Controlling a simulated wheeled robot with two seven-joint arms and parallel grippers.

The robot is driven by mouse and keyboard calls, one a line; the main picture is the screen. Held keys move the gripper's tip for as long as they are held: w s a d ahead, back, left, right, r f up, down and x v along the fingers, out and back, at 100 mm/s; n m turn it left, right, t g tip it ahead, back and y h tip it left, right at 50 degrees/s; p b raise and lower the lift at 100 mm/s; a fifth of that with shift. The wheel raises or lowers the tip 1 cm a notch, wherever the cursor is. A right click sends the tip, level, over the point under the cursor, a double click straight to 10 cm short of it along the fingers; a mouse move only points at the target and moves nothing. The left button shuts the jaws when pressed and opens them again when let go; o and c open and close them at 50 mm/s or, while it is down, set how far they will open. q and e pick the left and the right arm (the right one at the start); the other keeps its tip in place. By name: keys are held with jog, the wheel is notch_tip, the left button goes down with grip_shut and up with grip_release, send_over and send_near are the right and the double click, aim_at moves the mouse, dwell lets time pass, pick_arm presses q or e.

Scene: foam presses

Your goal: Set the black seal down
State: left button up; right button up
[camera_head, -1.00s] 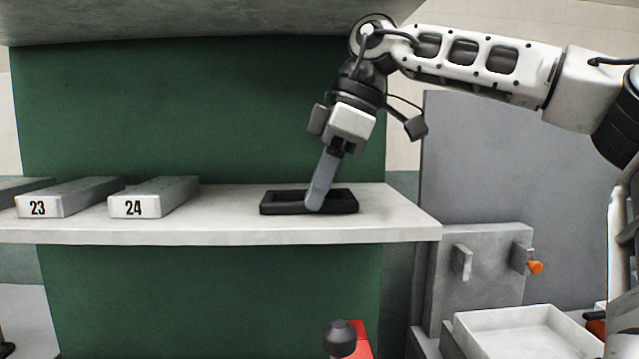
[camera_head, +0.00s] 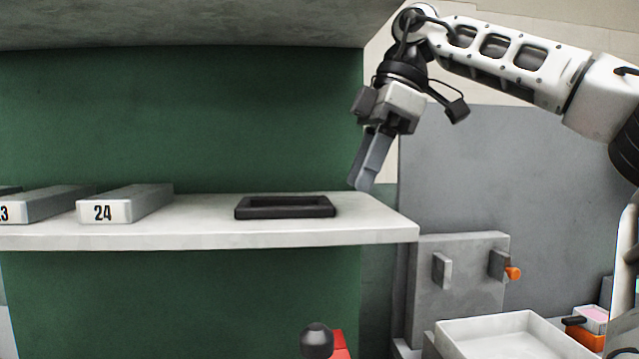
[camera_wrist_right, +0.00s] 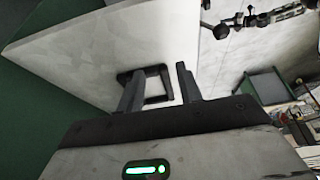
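The black seal (camera_head: 285,213) is a flat rectangular frame with an open middle. It lies on the white shelf (camera_head: 200,232), right of the block marked 24. In the right wrist view the seal (camera_wrist_right: 157,97) lies on the white surface beyond the fingers. My right gripper (camera_head: 362,186) is up and to the right of the seal, near the shelf's right end, apart from it. In the right wrist view its two fingers (camera_wrist_right: 158,85) are spread with nothing held between them. My left gripper is not in view.
Grey blocks marked 24 (camera_head: 125,204) and 23 (camera_head: 42,204) lie on the shelf to the left. A grey fixture with an orange knob (camera_head: 514,273) stands lower right, above a white tray (camera_head: 500,345). A black ball-topped red part (camera_head: 318,340) stands below the shelf.

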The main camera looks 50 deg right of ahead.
jog(key=s+d, duration=0.2)
jog(key=d, duration=0.1)
jog(key=shift+s, duration=0.35)
dwell(0.3)
